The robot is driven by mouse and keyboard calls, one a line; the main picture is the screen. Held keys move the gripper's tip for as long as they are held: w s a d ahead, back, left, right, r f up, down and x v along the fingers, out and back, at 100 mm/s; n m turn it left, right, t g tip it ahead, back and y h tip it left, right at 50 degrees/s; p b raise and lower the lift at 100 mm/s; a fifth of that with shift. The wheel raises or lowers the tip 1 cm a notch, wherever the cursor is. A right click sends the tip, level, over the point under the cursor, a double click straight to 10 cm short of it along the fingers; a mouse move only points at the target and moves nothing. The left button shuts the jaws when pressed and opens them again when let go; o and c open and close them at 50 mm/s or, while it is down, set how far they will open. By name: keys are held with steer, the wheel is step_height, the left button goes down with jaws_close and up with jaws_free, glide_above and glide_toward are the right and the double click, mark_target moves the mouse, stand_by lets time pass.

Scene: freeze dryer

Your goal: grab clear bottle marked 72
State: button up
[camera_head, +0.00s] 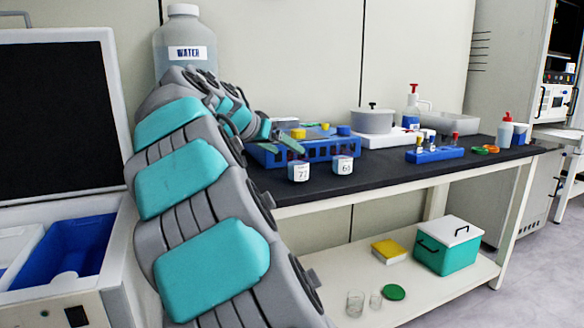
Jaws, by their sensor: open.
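Two small clear bottles with white labels stand upright at the front edge of the black bench top. The left bottle (299,171) has a label that starts with 7; its second digit is hard to read. The right bottle (343,165) has a label that seems to start with 6. My gripper (292,145) is open, just above and behind the left bottle in the picture, in front of a blue rack. It appears apart from both bottles. My arm hides part of the bench's left end.
A blue rack (318,152) with yellow and blue caps stands just behind the bottles. A large WATER bottle (185,42) stands behind my arm. A smaller blue rack (435,155) holds small vials to the right. Bare bench (385,168) lies right of the bottles.

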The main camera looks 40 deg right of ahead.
mark_target(294, 135)
steer(key=w+r, duration=0.1)
steer(key=w+d+m+h, duration=0.1)
steer(key=w, duration=0.1)
steer(key=w+d+r+m, duration=0.1)
steer(key=shift+w+d+r+h+b, duration=0.2)
steer(key=shift+w+r+h+b, duration=0.1)
steer(key=shift+r, duration=0.05)
steer(key=shift+r+x, duration=0.2)
steer(key=shift+x, duration=1.5)
steer(key=p+x, duration=0.1)
steer(key=x, duration=0.3)
steer(key=shift+w+d+r, duration=0.1)
steer(key=shift+d, duration=0.2)
steer(key=shift+c, duration=0.4)
jaws_close()
